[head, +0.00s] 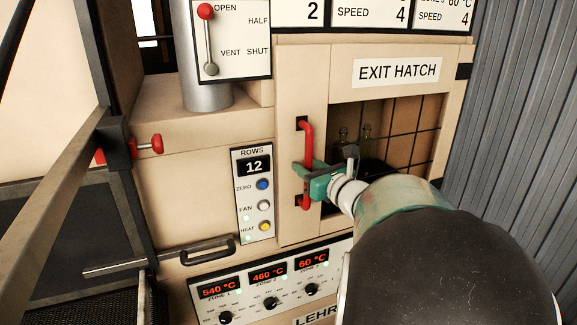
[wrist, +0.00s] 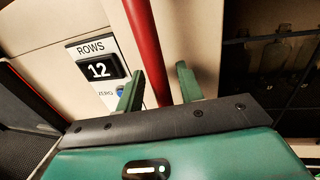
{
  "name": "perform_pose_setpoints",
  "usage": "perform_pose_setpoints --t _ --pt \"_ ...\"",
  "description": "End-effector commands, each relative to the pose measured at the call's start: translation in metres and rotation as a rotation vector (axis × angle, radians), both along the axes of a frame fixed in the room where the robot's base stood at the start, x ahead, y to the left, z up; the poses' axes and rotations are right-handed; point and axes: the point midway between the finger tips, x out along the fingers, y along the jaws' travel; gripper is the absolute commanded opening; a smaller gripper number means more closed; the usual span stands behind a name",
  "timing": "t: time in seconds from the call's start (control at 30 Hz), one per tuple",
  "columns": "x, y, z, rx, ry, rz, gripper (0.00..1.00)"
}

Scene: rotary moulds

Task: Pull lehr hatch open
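The lehr hatch is a cream sliding panel (head: 290,222) below the sign reading EXIT HATCH (head: 397,71). It stands to the left of a dark opening with bottles inside (head: 367,131), and the opening is uncovered. A red vertical bar handle (head: 308,138) is fixed to the panel. My green gripper (head: 303,171) is at the handle's lower half. In the wrist view, the red bar (wrist: 143,38) passes between the two fingers of my gripper (wrist: 160,72), with a visible gap on each side. My arm hides the lower right of the opening.
A ROWS panel with buttons (head: 253,192) is left of the hatch. Zone dials (head: 271,303) are below. A lever box (head: 231,40) is at upper left, and a red knob (head: 152,144) and a dark bar handle (head: 208,251) project at left. A corrugated wall (head: 520,130) is at right.

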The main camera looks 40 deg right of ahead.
Motion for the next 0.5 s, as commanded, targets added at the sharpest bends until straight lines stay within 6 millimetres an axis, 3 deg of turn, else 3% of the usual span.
perform_pose_setpoints --t 0.27,0.47,0.5 --pt "0.0015 0.0 -0.0001 0.0 0.001 -0.001 0.37" --pt "0.0014 0.0 -0.0002 0.0 0.001 0.0 0.0" --pt "0.0013 0.0001 -0.0002 0.0 0.001 0.0 0.0"
